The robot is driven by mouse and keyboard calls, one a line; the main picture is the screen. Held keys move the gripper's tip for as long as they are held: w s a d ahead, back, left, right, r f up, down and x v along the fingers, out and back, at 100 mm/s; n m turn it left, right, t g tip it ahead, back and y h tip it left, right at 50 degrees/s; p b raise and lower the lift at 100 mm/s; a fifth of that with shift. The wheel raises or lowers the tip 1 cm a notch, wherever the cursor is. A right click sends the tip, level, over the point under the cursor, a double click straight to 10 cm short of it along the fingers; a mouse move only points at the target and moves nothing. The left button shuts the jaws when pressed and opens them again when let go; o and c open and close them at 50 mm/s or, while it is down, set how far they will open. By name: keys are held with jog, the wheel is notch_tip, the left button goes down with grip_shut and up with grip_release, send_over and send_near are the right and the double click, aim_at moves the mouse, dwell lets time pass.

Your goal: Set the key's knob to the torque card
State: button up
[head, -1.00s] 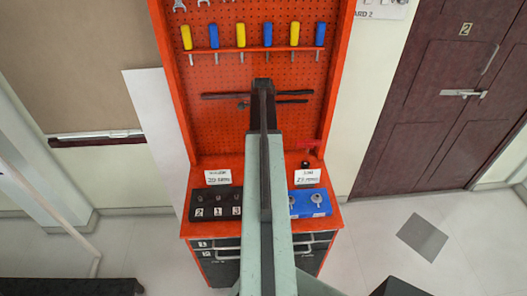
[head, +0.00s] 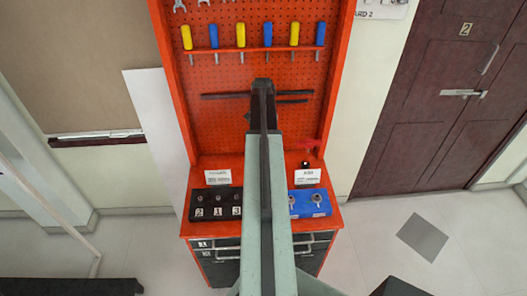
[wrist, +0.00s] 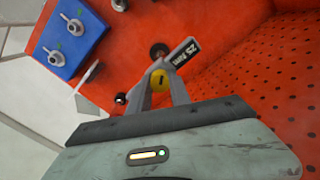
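In the wrist view, the key shows as a grey bar with a black "25 Nm" label (wrist: 185,53). Its yellow round knob (wrist: 159,80) bears a dark mark and sits between the two fingers of my gripper (wrist: 161,88). The fingers look shut on the knob, with little or no gap. In the head view my arm hides the key, and my gripper (head: 263,86) shows dark against the pegboard. Two white cards stand on the cart top, left (head: 217,177) and right (head: 307,177); their print is too small to read surely. Which one is the torque card I cannot tell.
The orange cart has a pegboard (head: 225,130) with yellow and blue screwdrivers. A black block (head: 215,213) numbered 2, 1, 3 and a blue block (head: 320,212) with metal sockets stand in front of the cards.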

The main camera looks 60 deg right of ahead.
dwell(0.4)
jog(key=m, duration=0.4)
jog(key=o, duration=0.9)
jog(key=shift+c, duration=0.2)
notch_tip(320, 180, up, 6)
jog(key=p, duration=0.6)
jog(key=shift+r, duration=0.1)
